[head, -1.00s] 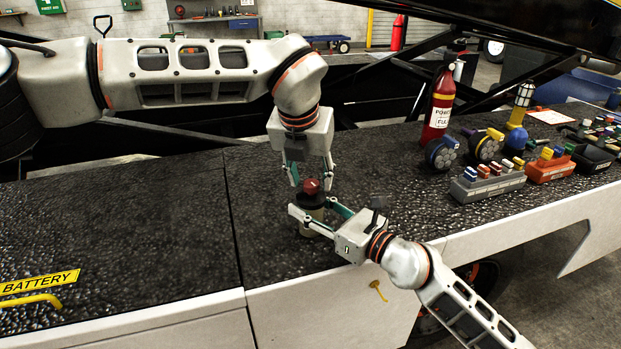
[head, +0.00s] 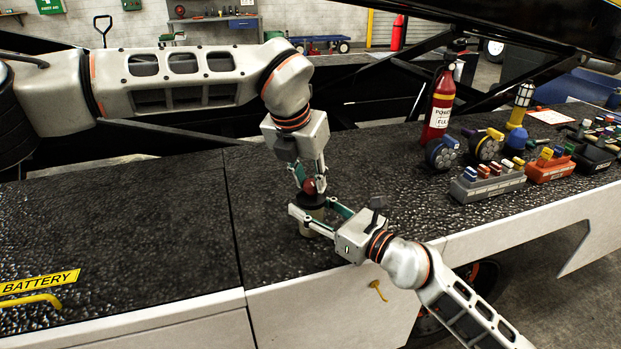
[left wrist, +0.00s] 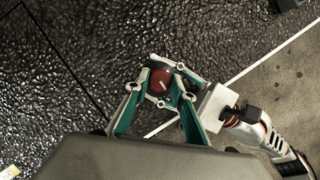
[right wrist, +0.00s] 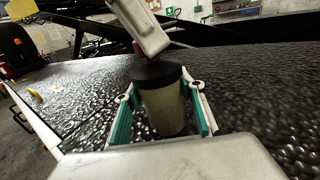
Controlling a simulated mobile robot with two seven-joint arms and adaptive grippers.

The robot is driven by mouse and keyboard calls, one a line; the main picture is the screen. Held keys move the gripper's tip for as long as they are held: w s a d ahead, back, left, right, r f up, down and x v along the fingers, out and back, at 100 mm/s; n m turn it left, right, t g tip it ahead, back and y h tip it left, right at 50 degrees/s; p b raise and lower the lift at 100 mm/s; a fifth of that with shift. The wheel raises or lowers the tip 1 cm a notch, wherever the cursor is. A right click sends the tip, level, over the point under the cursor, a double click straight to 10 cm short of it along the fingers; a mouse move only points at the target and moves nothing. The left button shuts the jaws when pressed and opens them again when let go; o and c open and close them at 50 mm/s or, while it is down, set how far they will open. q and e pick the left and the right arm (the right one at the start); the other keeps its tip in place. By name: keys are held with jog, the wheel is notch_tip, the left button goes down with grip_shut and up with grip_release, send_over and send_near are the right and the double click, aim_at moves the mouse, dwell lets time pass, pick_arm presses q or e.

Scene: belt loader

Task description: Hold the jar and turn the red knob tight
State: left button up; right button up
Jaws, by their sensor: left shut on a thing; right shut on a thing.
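The jar (head: 309,214) stands upright on the black textured deck, with a pale body and a dark lid. In the right wrist view the jar body (right wrist: 165,108) sits between the fingers. The red knob (head: 310,187) is on top of the lid; it also shows in the left wrist view (left wrist: 160,82) with a pale line on it. My left gripper (head: 311,189) points down from above and is shut on the red knob. My right gripper (head: 318,218) comes from the front right and is shut on the jar. The fingers partly hide the knob and jar.
To the right on the deck stand a red fire extinguisher (head: 439,104), round grey connectors (head: 441,153), a grey block with coloured switches (head: 487,182) and an orange block (head: 551,167). The deck left of the jar is clear. Its white front edge (head: 330,290) lies close by.

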pick_arm(q)
jog(key=shift+m+g+h, duration=0.4)
jog(key=shift+m+h, duration=0.1)
jog(key=shift+m, duration=1.2)
jog(key=o, duration=1.1)
jog(key=v, duration=1.2)
pick_arm(e)
jog(key=o, duration=1.4)
